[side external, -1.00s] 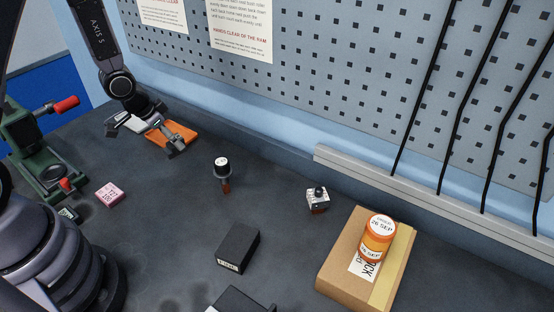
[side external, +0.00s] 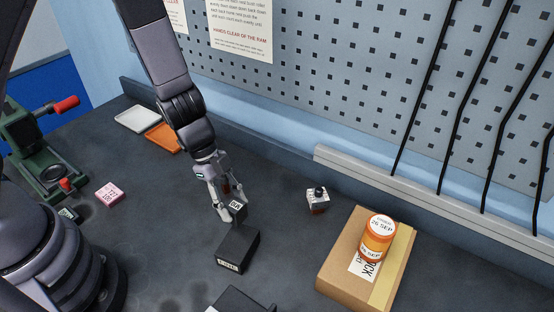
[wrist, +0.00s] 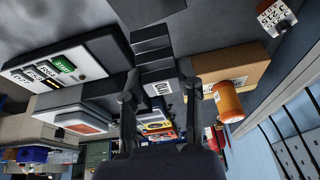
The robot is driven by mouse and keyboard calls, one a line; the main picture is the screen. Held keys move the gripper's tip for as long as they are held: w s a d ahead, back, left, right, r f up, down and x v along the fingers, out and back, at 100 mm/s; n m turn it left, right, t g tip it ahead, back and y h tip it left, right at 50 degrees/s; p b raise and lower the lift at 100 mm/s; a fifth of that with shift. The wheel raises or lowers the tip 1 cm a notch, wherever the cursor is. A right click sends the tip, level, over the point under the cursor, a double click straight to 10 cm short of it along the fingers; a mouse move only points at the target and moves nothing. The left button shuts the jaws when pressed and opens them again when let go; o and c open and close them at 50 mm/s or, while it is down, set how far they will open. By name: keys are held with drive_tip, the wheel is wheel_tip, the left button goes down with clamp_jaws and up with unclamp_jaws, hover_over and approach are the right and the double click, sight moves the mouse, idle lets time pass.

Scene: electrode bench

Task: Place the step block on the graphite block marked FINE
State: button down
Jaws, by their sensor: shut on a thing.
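The step block (side external: 238,211), small and dark with a white label, is held in my gripper (side external: 229,212), whose fingers are shut on it. In the wrist view the dark step block (wrist: 153,62) shows its steps between my fingertips (wrist: 158,92). A dark graphite block (side external: 238,250) with a white label on its front lies on the bench just below it in the side view. I cannot read that label surely.
Another dark block (side external: 243,301) is cut off at the front edge. A cardboard box (side external: 340,270) carrying an orange jar (side external: 377,238) stands right. Orange (side external: 161,137) and pale (side external: 136,119) trays lie back left. A pink block (side external: 109,193) is left.

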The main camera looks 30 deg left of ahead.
sight(235, 219)
drive_tip(key=f, duration=0.4)
drive_tip(key=shift+s+d, duration=0.15)
drive_tip(key=shift+d, duration=0.05)
drive_tip(key=shift+f, duration=1.95)
drive_tip(key=shift+f, duration=0.15)
drive_tip(key=c, duration=0.7)
unclamp_jaws()
